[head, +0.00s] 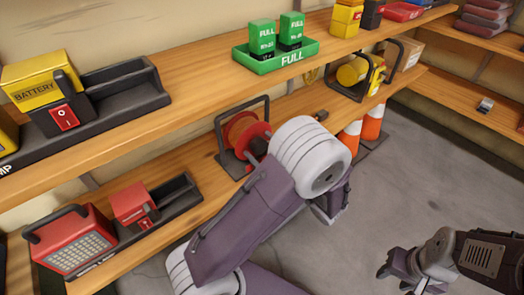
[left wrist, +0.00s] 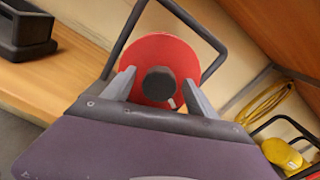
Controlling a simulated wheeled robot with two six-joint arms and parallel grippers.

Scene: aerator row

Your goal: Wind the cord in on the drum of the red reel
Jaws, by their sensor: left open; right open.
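The red reel (head: 262,130) stands in a dark tube frame on the lower shelf in the head view, with orange-brown windings on its drum. My left arm partly covers it. In the left wrist view the red disc of the reel (left wrist: 158,49) faces me, with a dark round knob (left wrist: 158,84) in front of its middle. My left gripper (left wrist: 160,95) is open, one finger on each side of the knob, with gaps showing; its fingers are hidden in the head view. My right gripper (head: 396,276) is open and empty over the floor at lower right.
Right of the reel are a yellow reel (head: 353,71) and orange-white cones (head: 350,138). The upper shelf (head: 200,75) overhangs. The floor (head: 420,190) is open.

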